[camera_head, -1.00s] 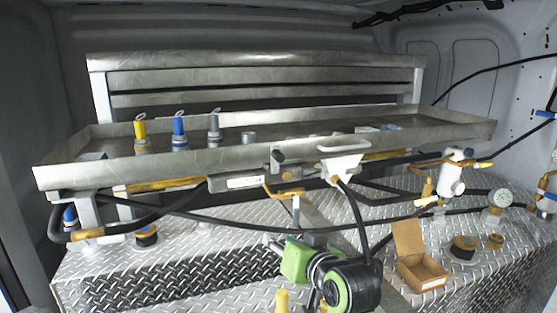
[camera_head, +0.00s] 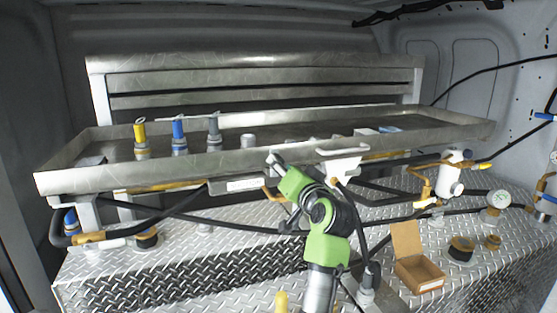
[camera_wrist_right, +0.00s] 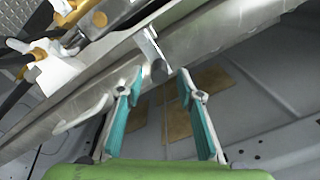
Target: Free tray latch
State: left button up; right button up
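The long metal tray (camera_head: 350,139) sits across the rack, and its rim also shows in the right wrist view (camera_wrist_right: 225,25). What looks like its latch, a small metal tab (camera_wrist_right: 151,45) with a dark round end, is at the tray edge in the right wrist view. My right gripper (camera_head: 274,158) reaches up to the tray's front edge in the head view, hiding that part. In the right wrist view its teal-padded fingers (camera_wrist_right: 156,82) are spread apart, with the tab just beyond and between their tips. No contact is clear. My left gripper is not in view.
A white bracket with a handle (camera_head: 342,160) is right of my gripper. Black hoses (camera_head: 180,214) run below the tray. Yellow, blue and grey nozzles (camera_head: 179,137) stand at the tray's left. An open cardboard box (camera_head: 417,268) rests on the diamond plate.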

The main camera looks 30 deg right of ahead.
jog(key=shift+x, duration=1.7)
grip_shut()
